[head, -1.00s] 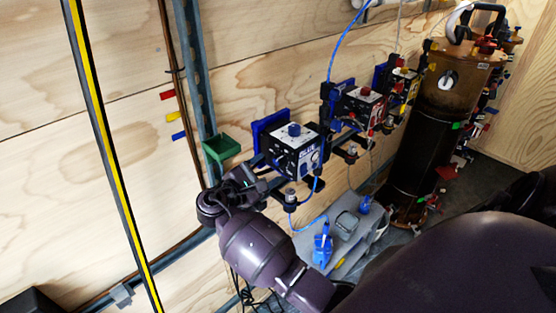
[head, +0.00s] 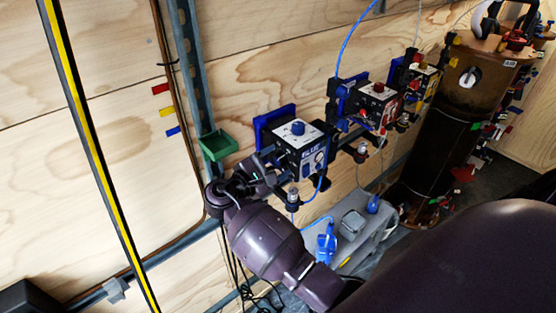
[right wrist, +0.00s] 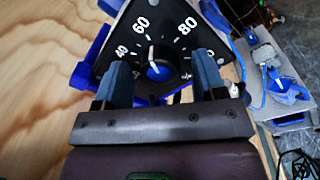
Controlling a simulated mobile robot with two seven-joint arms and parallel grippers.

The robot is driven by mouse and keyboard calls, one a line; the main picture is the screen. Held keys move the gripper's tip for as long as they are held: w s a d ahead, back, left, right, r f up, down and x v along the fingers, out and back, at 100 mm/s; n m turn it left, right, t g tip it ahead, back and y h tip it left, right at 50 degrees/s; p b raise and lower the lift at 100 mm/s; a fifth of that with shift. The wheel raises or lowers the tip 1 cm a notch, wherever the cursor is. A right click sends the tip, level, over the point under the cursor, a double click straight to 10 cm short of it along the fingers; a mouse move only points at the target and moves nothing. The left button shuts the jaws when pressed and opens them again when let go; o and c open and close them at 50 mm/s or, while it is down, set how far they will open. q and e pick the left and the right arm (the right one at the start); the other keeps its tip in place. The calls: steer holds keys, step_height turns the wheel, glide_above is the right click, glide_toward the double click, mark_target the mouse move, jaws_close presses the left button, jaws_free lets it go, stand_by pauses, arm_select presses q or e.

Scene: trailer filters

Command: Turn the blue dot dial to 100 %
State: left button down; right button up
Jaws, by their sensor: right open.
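The dial is a dark round knob with a blue dot (right wrist: 155,71) at its centre, on a black face with white numbers, in the right wrist view. Its white pointer mark stands between 60 and 80, closer to 60. The 100 end of the scale is partly hidden by a finger. My right gripper (right wrist: 162,78) is open, its two fingers to either side of the knob in the picture; contact cannot be told. In the head view, my right gripper (head: 262,178) is just below left of the blue-marked box (head: 292,154). My left gripper is not in view.
Red (head: 376,100) and yellow (head: 424,82) boxes stand right of the blue-marked one. A green bin (head: 219,144) hangs on the wall at its left. A blue cable and a grey tray (head: 346,235) are below right. A brown cylinder (head: 452,125) stands at right.

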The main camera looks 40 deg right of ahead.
stand_by(0.3)
steer(key=c, duration=0.9)
